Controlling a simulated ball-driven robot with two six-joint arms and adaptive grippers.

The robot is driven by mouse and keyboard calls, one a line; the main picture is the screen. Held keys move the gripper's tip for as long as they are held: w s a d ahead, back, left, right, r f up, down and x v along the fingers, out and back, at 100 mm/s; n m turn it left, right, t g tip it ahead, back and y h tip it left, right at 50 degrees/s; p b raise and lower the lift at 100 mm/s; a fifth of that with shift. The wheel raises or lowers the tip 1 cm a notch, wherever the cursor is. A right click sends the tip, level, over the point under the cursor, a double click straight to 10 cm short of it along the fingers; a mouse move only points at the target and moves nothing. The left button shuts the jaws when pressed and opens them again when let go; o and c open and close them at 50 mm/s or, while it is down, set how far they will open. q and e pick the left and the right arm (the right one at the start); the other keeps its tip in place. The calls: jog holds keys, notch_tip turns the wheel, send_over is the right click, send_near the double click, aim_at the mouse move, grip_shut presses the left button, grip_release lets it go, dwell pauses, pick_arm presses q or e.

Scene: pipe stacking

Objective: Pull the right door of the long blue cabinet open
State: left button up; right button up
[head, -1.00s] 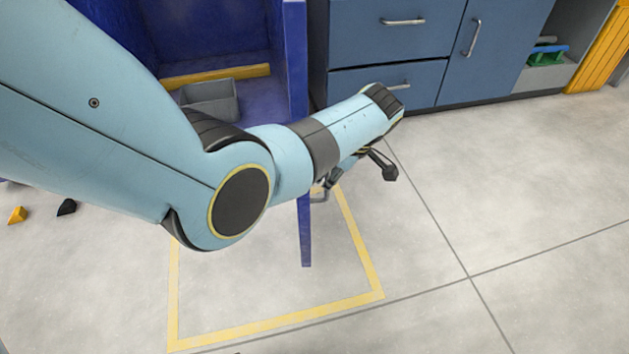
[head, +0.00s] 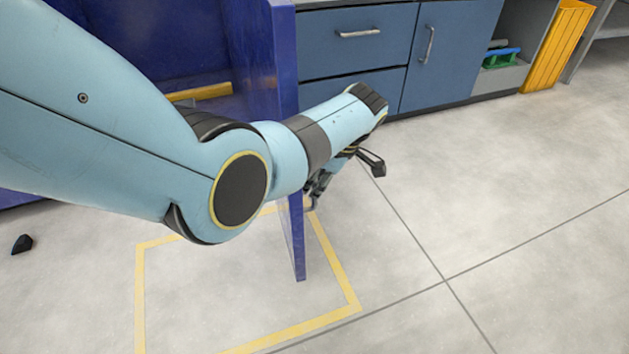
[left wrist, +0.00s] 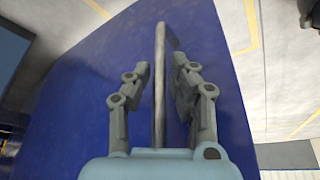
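The long blue cabinet (head: 180,40) is at the upper left of the head view, largely behind my left arm. Its right door (head: 292,235) stands open, seen nearly edge-on and sticking out over the floor. My left gripper (head: 345,175) is at the door's outer side, beside the handle (head: 313,203). In the left wrist view the blue door face (left wrist: 85,90) fills the middle. The upright grey handle bar (left wrist: 160,90) lies between the fingers of my left gripper (left wrist: 165,80), with a narrow gap on each side. My right gripper is not in view.
A lower blue-grey drawer unit (head: 360,55) stands behind at the upper right. A yellow tape outline (head: 335,270) marks the floor under the door. A black piece (head: 22,243) lies on the floor at far left. The floor at right is clear.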

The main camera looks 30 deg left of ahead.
pick_arm(q)
jog(key=shift+r, duration=0.1)
jog(key=v, duration=1.1)
jog(key=shift+r, duration=0.4)
jog(key=shift+d, duration=0.1)
